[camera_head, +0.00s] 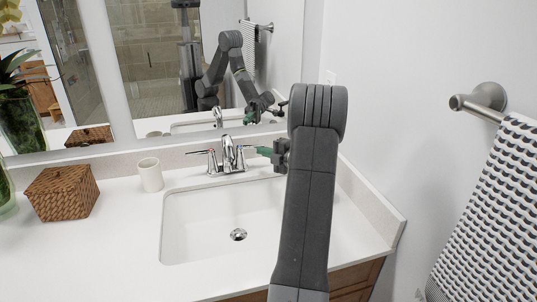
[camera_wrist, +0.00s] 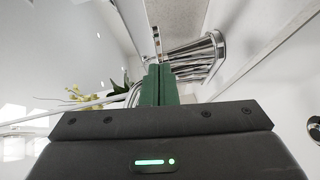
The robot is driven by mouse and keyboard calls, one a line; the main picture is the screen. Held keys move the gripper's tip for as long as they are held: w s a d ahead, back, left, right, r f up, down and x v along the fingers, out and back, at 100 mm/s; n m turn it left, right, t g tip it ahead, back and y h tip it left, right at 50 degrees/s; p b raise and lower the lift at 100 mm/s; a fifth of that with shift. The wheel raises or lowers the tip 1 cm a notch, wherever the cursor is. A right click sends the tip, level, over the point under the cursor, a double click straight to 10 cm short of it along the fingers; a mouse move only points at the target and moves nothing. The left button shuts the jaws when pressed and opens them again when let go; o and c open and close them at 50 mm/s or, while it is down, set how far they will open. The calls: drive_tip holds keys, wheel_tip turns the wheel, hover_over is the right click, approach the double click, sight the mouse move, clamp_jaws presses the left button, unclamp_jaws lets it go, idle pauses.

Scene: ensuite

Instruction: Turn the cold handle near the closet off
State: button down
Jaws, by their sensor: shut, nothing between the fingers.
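The chrome faucet (camera_head: 229,152) stands behind the white sink (camera_head: 180,232), with a lever handle on each side. The left handle (camera_head: 210,158) is in clear view, its lever pointing out to the left. The right handle (camera_head: 241,156) is close to my fingertips and partly hard to make out. My gripper (camera_head: 263,151) has green fingers, shut and empty, just right of the right handle; I cannot tell if they touch it. In the wrist view the green fingers (camera_wrist: 159,85) are together, with a chrome part (camera_wrist: 214,45) beyond them to the right. I cannot see whether water runs.
A wall mirror (camera_head: 160,60) rises behind the counter (camera_head: 110,240). A cream cup (camera_head: 149,175) and a wicker box (camera_head: 62,193) stand left of the sink. The right wall holds a towel bar (camera_head: 488,104) with a patterned towel (camera_head: 490,220). Counter space before the cup is clear.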

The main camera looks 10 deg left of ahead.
drive_tip(key=shift+w+a+f, duration=0.15)
drive_tip(key=shift+w+a, duration=0.1)
drive_tip(key=shift+w, duration=0.45)
drive_tip(key=shift+w+f+b, duration=0.25)
drive_tip(key=shift+w+b, duration=0.5)
drive_tip(key=shift+b, duration=0.2)
drive_tip(key=shift+w+r+b, duration=0.15)
drive_tip(key=shift+r+b, duration=0.2)
drive_tip(key=shift+r, duration=0.25)
